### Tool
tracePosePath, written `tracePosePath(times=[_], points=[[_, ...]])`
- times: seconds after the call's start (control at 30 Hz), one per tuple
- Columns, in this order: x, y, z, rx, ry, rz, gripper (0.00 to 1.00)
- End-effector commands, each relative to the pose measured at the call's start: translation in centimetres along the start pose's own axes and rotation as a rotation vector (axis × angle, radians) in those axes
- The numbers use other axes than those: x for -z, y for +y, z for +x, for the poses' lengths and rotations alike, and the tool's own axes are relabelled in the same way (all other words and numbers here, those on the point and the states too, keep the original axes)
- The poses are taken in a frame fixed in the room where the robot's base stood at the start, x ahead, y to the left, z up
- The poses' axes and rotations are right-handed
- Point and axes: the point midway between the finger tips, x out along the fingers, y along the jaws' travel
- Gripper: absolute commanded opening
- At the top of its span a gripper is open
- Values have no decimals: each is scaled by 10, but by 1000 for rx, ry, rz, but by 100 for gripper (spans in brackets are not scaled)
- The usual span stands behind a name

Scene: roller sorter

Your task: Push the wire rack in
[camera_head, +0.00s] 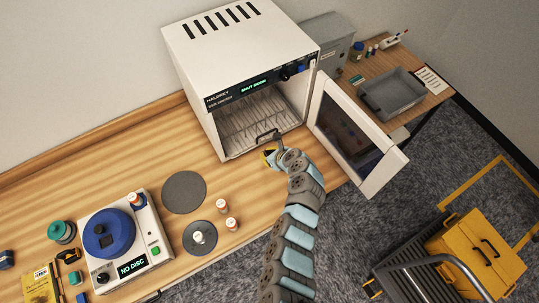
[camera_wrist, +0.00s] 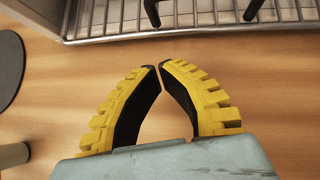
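The wire rack (camera_head: 250,112) lies level inside the open white oven (camera_head: 235,50), its front at the oven mouth. A dark handle (camera_head: 267,136) stands at its front edge. In the wrist view the rack's front rail (camera_wrist: 200,32) crosses the top, and two dark handle posts (camera_wrist: 152,12) show there. My gripper (camera_head: 268,154) is just in front of the rack, over the wooden bench. In the wrist view my gripper (camera_wrist: 160,66) has its yellow-and-black fingertips together, with nothing between them, a short gap below the rail. How far the rack sticks out is hard to tell.
The oven door (camera_head: 350,135) hangs open to the right, close to my arm. The oven display (camera_head: 253,86) reads "SHUT DOOR". Dark discs (camera_head: 184,192), small bottles and a disc machine (camera_head: 125,245) stand on the bench to the left. A yellow case (camera_head: 475,255) is at lower right.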

Motion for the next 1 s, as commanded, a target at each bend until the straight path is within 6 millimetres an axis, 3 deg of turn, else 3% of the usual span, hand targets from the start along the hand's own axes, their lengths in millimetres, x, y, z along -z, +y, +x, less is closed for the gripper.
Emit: tracePosePath(times=[0.3,1.0], points=[[-18,0,15,-1,0,-2,0],[-24,0,23,-1,1,-1,0]])
